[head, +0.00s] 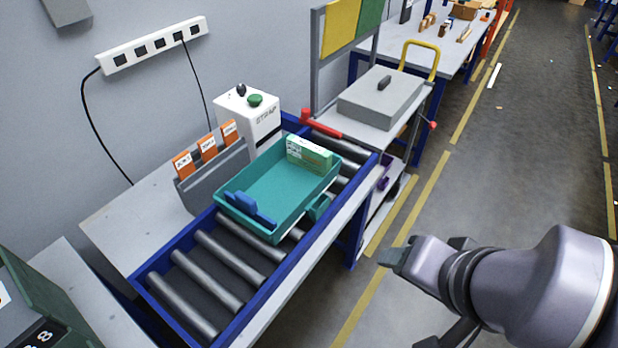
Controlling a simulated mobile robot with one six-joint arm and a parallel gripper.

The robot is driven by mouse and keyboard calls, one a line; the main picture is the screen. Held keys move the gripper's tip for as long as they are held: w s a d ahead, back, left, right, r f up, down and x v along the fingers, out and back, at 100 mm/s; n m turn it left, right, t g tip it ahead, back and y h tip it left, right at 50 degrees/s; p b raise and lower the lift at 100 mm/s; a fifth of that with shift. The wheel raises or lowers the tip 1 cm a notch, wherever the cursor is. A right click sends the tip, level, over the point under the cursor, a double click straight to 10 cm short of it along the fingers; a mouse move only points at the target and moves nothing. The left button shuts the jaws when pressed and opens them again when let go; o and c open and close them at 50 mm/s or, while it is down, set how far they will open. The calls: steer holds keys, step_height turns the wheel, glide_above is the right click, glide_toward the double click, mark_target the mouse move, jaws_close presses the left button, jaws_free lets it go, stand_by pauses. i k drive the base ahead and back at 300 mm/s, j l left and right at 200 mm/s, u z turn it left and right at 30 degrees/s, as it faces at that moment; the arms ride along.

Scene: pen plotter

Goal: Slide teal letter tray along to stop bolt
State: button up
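The teal letter tray (268,187) sits on the roller track (195,283), toward its far end. It holds a green and white box (309,154) at its far end. A blue grip-like piece (250,210) is at its near left end, and a small teal piece (319,208) shows at its right side. A red bar with a rounded end (320,124), which looks like the stop bolt, lies across the track beyond the tray, with a visible gap between. My gripper (398,257) is over the aisle, right of the track and apart from the tray. Its fingers cannot be told apart.
Blue rails edge the track, with bare rollers at the near end. A white STRAP box (248,115) with a green button and a grey holder with orange cards (212,172) stand left of it. A grey case (381,97) lies on a bench beyond.

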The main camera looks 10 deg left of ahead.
mark_target(283, 191)
steer(key=i+l+u, duration=0.2)
steer(key=u, duration=0.2)
steer(key=i+l+u, duration=0.25)
steer(key=u, duration=0.2)
steer(key=i+l+u, duration=0.15)
steer(key=l+u, duration=0.25)
steer(key=i+l+u, duration=0.1)
steer(key=l+u, duration=0.75)
steer(key=i+j, duration=0.15)
steer(key=j, duration=0.25)
steer(key=i+j, duration=0.2)
steer(key=j, duration=0.2)
steer(key=i+j, duration=0.15)
steer(key=j, duration=0.25)
steer(key=i+j, duration=0.2)
steer(key=j, duration=0.2)
steer(key=z, duration=0.05)
